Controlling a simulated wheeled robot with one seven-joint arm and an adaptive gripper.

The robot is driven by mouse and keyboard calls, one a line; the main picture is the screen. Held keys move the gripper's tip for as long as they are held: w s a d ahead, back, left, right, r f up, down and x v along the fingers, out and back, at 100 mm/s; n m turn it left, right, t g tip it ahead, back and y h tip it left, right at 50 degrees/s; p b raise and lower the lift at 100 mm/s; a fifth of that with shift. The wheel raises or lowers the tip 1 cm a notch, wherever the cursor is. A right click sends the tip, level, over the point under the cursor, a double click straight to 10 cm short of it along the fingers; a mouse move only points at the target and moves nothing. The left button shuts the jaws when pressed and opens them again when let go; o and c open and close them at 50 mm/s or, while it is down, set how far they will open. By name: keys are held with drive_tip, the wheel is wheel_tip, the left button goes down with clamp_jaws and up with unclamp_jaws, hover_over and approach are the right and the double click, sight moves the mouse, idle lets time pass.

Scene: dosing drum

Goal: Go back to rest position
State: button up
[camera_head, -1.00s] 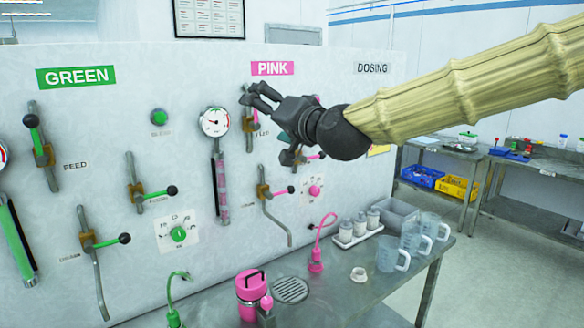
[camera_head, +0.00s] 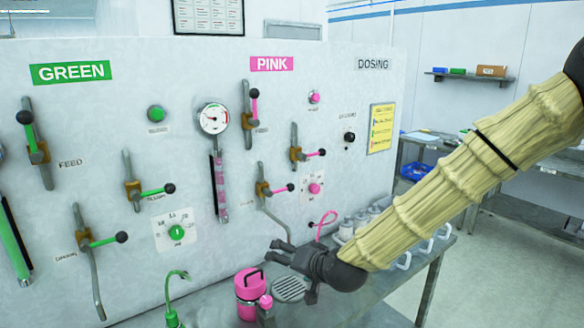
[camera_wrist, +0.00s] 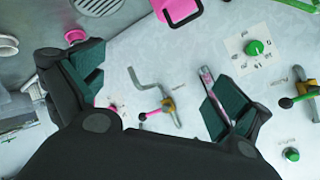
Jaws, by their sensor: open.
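My gripper (camera_head: 272,250) is dark grey and sits at the end of my arm in its cream, ribbed sleeve. In the head view it is low in front of the pink section of the dosing panel (camera_head: 340,70), above the steel table. In the wrist view my gripper (camera_wrist: 150,88) shows its two green-padded fingers spread wide with nothing between them. The pink feed valve (camera_head: 249,110) has its pink lever pointing up. The lower pink valves (camera_head: 300,155) have levers pointing right. My arm hides part of the panel's right side and the table.
A pink lidded container (camera_head: 250,295) stands on the steel table (camera_head: 405,290), just below my gripper, beside a round drain grate (camera_head: 291,288). Open floor (camera_head: 510,290) lies at the right.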

drive_tip(key=s+d+f+g+h, duration=0.1)
drive_tip(key=s+d+f+g, duration=0.15)
drive_tip(key=s+f, duration=0.55)
drive_tip(key=s+d+f+g+h, duration=0.1)
drive_tip(key=s+d+f, duration=0.25)
drive_tip(key=f, duration=0.75)
drive_tip(key=s+d+f+g+h, duration=0.1)
drive_tip(key=s+d+f, duration=0.35)
drive_tip(key=f, duration=0.55)
drive_tip(key=s+d+f+g+h, duration=0.1)
drive_tip(key=s+d+f, duration=0.3)
drive_tip(key=s, duration=0.5)
drive_tip(key=s+d+f+n+g+h, duration=0.1)
drive_tip(key=s+d+f, duration=0.3)
drive_tip(key=s, duration=0.5)
drive_tip(key=s+d+f+n+g+h, duration=0.1)
drive_tip(key=s+d+f+g, duration=0.2)
drive_tip(key=s+f, duration=0.3)
drive_tip(key=s+d+b, duration=0.1)
drive_tip(key=s, duration=0.2)
drive_tip(key=shift+d+h, duration=0.2)
drive_tip(key=shift+h, duration=0.1)
drive_tip(key=shift+w+r+g, duration=0.1)
drive_tip(key=shift+g, duration=0.15)
drive_tip(key=shift+c, duration=0.2)
